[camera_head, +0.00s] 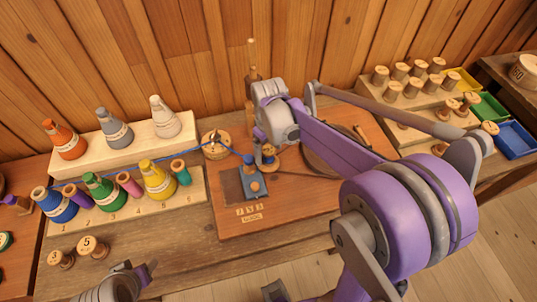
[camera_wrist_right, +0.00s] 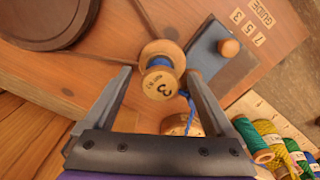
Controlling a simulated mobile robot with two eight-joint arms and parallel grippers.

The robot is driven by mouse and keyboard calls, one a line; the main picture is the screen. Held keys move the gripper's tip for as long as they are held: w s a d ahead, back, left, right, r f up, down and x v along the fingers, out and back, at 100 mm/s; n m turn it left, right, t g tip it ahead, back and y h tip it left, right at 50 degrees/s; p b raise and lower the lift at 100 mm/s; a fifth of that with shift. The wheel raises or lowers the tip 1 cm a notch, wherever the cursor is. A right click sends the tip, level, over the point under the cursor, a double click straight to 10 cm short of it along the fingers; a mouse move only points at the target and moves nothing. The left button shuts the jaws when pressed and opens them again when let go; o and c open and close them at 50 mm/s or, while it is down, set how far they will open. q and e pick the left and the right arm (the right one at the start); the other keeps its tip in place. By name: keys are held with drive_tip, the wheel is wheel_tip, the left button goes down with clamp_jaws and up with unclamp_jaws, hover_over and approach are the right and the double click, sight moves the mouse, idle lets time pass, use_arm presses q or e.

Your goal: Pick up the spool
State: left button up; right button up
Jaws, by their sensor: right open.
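A wooden spool (camera_wrist_right: 160,85) wound with blue thread, marked 3 on its end, stands on the brown board in the right wrist view. In the head view it shows (camera_head: 268,155) just below my right gripper, partly hidden by it. My right gripper (camera_wrist_right: 158,72) is open, with one finger on each side of the spool; I cannot tell whether they touch it. In the head view the right gripper (camera_head: 270,140) points down, its fingers mostly hidden. Part of my left gripper (camera_head: 125,280) shows at the bottom left; its jaws are unclear.
A blue-grey block with a wooden knob (camera_head: 250,184) is beside the spool. A dark disc (camera_wrist_right: 45,20) lies near. Several spools stand on steps (camera_head: 415,75) at right.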

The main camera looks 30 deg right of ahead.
clamp_jaws()
idle(0.4)
